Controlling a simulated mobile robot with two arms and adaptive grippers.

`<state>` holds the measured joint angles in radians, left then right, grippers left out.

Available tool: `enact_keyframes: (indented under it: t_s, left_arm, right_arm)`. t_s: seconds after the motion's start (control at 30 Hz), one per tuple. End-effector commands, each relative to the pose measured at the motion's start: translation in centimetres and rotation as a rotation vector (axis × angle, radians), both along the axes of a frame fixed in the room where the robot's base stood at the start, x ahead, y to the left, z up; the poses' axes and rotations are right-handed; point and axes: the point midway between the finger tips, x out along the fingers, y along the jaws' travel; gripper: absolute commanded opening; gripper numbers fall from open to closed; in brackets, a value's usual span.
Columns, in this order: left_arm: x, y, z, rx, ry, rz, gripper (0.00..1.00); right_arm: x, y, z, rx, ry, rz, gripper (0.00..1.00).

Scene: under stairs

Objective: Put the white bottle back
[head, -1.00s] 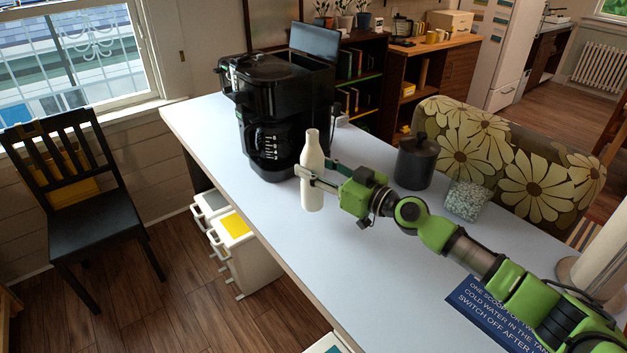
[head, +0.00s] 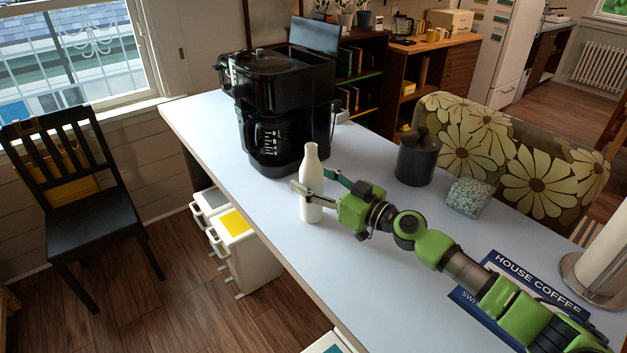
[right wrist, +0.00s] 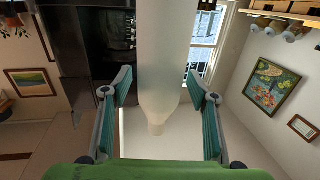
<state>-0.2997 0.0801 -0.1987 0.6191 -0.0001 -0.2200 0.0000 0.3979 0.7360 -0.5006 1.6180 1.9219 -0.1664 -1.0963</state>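The white bottle (head: 311,165) stands upright on the pale table (head: 240,150), just in front of the coffee machine. My right gripper (head: 315,190) reaches in from the right, with its fingers spread on either side of the bottle. In the right wrist view the bottle (right wrist: 160,65) appears upside down between the two fingers (right wrist: 160,95), with a visible gap on each side. My left gripper is not in view.
The black coffee machine (head: 278,110) stands behind the bottle. A dark lidded canister (head: 417,160) and a speckled block-like container (head: 468,197) are to the right. A blue sign (head: 530,275) lies under my right forearm. The table's left part is clear.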

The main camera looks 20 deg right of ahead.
Motion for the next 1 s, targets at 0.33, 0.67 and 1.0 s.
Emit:
enact_keyframes:
  t_s: [0.33, 0.67, 1.0]
  left_arm:
    - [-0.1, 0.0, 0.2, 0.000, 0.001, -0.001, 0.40]
    - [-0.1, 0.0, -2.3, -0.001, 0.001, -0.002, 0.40]
    - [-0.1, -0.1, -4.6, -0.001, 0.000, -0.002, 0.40]
  right_arm:
    - [-0.2, -0.2, 0.2, -0.001, 0.000, -0.001, 0.54]
    - [-5.2, -3.2, -0.3, -0.005, 0.002, 0.000, 0.54]
    - [-9.1, -5.6, -0.2, 0.000, 0.002, -0.001, 0.54]
